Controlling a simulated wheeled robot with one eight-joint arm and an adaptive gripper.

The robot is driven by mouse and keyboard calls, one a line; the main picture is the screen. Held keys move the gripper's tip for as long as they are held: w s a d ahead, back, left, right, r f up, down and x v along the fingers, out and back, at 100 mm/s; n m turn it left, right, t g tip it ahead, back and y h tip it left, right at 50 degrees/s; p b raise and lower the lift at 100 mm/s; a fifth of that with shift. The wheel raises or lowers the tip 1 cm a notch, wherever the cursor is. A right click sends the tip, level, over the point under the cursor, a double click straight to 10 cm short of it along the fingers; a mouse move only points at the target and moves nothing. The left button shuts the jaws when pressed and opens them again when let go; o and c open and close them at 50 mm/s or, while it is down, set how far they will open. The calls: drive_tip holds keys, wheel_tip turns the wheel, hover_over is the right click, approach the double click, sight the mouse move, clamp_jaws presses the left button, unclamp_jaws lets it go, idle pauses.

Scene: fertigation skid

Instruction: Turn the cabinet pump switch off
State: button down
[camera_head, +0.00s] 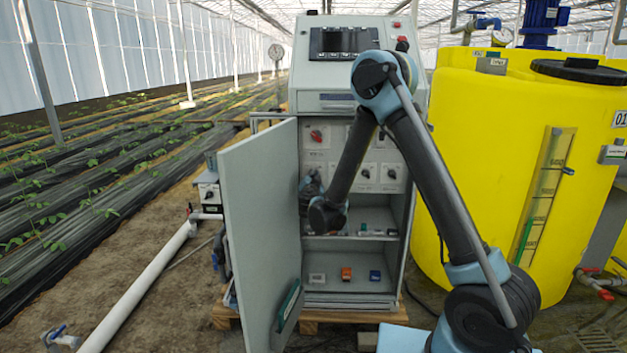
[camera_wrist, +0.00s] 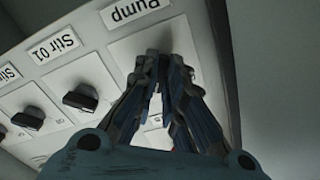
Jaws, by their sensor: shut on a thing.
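The Pump label (camera_wrist: 140,10) and its switch plate (camera_wrist: 122,47) show upside down and tilted in the wrist view. My gripper (camera_wrist: 164,60) is over this plate, its fingers closed together on the pump switch. The switch knob itself is hidden by the fingers, so I cannot tell its angle. In the head view my gripper (camera_head: 311,187) is inside the open cabinet (camera_head: 298,93), at the left end of the lower switch row, partly hidden by my arm.
The Stir 01 switch (camera_wrist: 80,98) and another black switch (camera_wrist: 28,118) sit beside the pump plate. A red switch (camera_head: 316,135) is above. The open cabinet door (camera_head: 259,235) stands close on the left. A yellow tank (camera_head: 480,150) is on the right.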

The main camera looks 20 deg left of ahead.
drive_tip(key=shift+d+n, duration=0.2)
drive_tip(key=shift+n, duration=7.6)
drive_tip(key=c, duration=1.7)
unclamp_jaws()
drive_tip(key=v, duration=1.2)
drive_tip(key=shift+a+f, duration=0.1)
drive_tip(key=shift+a, duration=0.05)
drive_tip(key=shift+w, duration=0.1)
